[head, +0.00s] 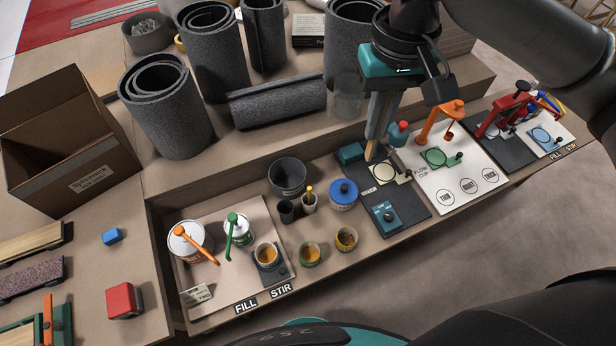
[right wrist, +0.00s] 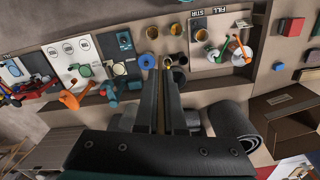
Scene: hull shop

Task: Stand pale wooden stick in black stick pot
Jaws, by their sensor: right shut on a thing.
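My right gripper (head: 375,132) is shut on a pale wooden stick (head: 371,150), which points down out of the jaws. The stick's lower end hangs in front of the teal block and dark scale mat, to the right of the pots. In the right wrist view the stick (right wrist: 167,63) shows between the fingers (right wrist: 167,104). The black stick pot (head: 286,211) stands in the tray area, well to the left of the stick. Beside it is a paler small pot (head: 309,204) with an orange-yellow stick upright in it. My left gripper is not in view.
A blue-lidded tin (head: 343,194) stands between the pots and the stick. A larger dark bucket (head: 287,175) is behind the pots. Grey rolls (head: 165,108) stand on the raised shelf behind. Open cups (head: 310,253) and paint tins (head: 188,240) are in front and left.

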